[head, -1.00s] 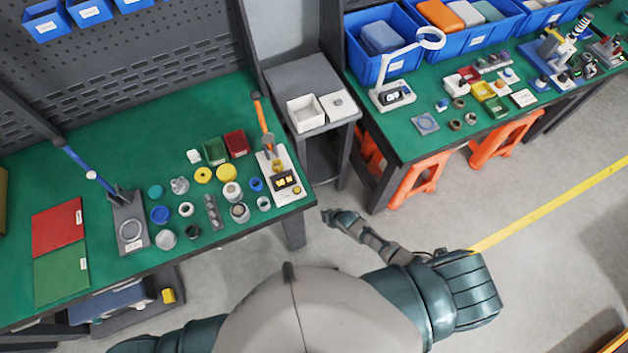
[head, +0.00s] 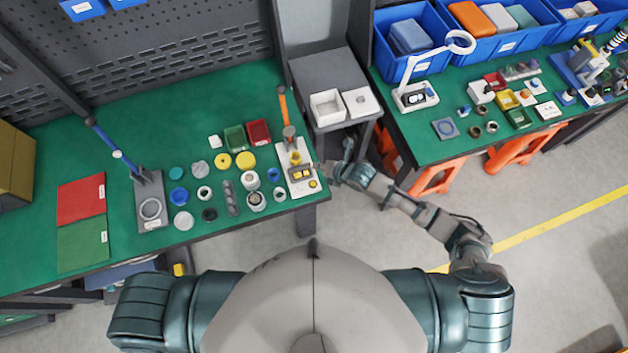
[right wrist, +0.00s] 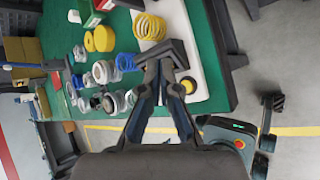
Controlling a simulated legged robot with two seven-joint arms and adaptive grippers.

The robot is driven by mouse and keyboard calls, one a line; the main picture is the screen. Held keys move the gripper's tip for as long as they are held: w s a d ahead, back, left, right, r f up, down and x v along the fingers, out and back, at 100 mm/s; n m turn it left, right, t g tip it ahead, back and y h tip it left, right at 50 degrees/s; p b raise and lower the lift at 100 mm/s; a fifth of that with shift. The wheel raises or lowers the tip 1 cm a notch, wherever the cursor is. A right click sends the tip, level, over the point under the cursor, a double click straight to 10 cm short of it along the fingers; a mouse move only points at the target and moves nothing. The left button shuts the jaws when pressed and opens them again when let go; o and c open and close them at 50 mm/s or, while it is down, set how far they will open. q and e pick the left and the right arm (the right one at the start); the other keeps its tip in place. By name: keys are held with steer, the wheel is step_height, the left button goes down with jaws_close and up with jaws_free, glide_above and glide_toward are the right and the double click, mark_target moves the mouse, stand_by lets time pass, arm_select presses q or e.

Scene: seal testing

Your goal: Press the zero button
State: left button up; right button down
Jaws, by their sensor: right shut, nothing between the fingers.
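A white press tester (head: 292,188) with an orange lever (head: 283,105) stands at the right end of the green bench. It has a dark panel with yellow marks (head: 301,173) and a small round yellow button (head: 313,183) near its front corner. No label can be read, so I cannot tell which is the zero button. My right gripper (head: 331,172) is shut and empty, just right of the tester. In the right wrist view its fingertips (right wrist: 166,66) overlap the tester's white base (right wrist: 192,30), with a yellow button (right wrist: 188,86) beside them. Contact cannot be told. My left gripper is out of view.
Several caps, rings and cylinders stand left of the tester, including a yellow disc (head: 245,160). A green bin (head: 235,138) and red bin (head: 259,132) are behind. A grey side table (head: 325,75) with white trays stands right. Open floor lies before the bench.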

steer(key=s+r+n, duration=0.1)
steer(key=a+r+n, duration=0.1)
steer(key=s+r+n, duration=0.1)
steer(key=shift+s+a+r+n+g+y, duration=0.25)
steer(key=shift+s+r+n+g+y, duration=0.05)
steer(key=shift+g, duration=0.1)
steer(key=b, duration=0.7)
glide_above(315, 184)
step_height(315, 184, down, 7)
steer(key=shift+f, duration=0.9)
steer(key=shift+f, duration=0.1)
steer(key=shift+f, duration=0.25)
